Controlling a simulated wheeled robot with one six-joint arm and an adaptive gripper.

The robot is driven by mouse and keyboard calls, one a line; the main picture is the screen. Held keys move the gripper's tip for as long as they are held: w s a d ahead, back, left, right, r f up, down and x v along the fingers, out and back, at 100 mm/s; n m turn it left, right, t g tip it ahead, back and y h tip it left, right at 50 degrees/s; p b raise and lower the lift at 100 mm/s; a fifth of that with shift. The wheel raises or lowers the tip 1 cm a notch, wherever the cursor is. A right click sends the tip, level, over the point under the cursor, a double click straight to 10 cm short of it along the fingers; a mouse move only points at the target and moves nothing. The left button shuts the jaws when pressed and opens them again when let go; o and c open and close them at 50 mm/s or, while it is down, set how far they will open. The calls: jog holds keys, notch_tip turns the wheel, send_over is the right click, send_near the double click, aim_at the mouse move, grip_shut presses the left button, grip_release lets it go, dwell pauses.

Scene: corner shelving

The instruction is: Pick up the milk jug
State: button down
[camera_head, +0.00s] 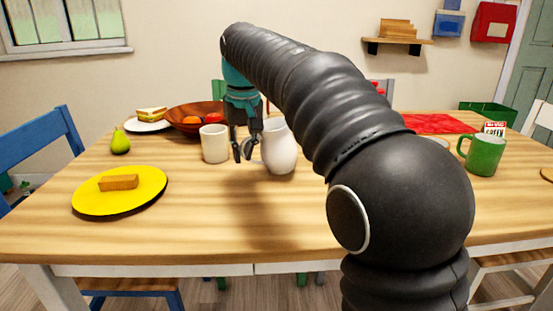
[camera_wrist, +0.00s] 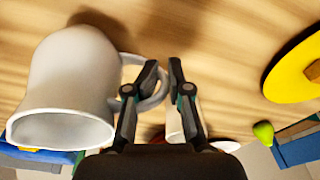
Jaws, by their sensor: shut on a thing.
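The white milk jug (camera_head: 282,150) stands upright near the middle of the wooden table, with no clear gap seen beneath it. In the wrist view the jug (camera_wrist: 75,75) fills the left side, its open rim toward the camera. My gripper (camera_head: 243,155) points down at the jug's left side, between it and a cream mug (camera_head: 214,144). In the wrist view my gripper's fingertips (camera_wrist: 163,72) are close together around the jug's handle (camera_wrist: 153,103). The fingers hide part of the handle.
A yellow plate (camera_head: 90,201) with a brown block (camera_head: 119,182), a pear (camera_head: 120,142), a fruit bowl (camera_head: 182,113) and a sandwich plate (camera_head: 140,125) lie left. A green mug (camera_head: 484,155) stands right. The table front (camera_head: 200,230) is clear.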

jog(key=shift+r, duration=0.3)
jog(key=shift+r+p, duration=0.45)
jog(key=shift+r, duration=0.6)
jog(key=shift+r+p, duration=0.3)
jog(key=shift+r, duration=0.65)
jog(key=s+d+r, duration=0.1)
jog(key=d+r, duration=0.2)
jog(key=d, duration=0.2)
jog(key=s+d+r+p, duration=0.1)
jog(key=d+r, duration=0.2)
jog(key=d, duration=0.3)
jog(key=shift+d+r, duration=0.15)
jog(key=shift+r, duration=0.1)
jog(key=shift+d, duration=0.1)
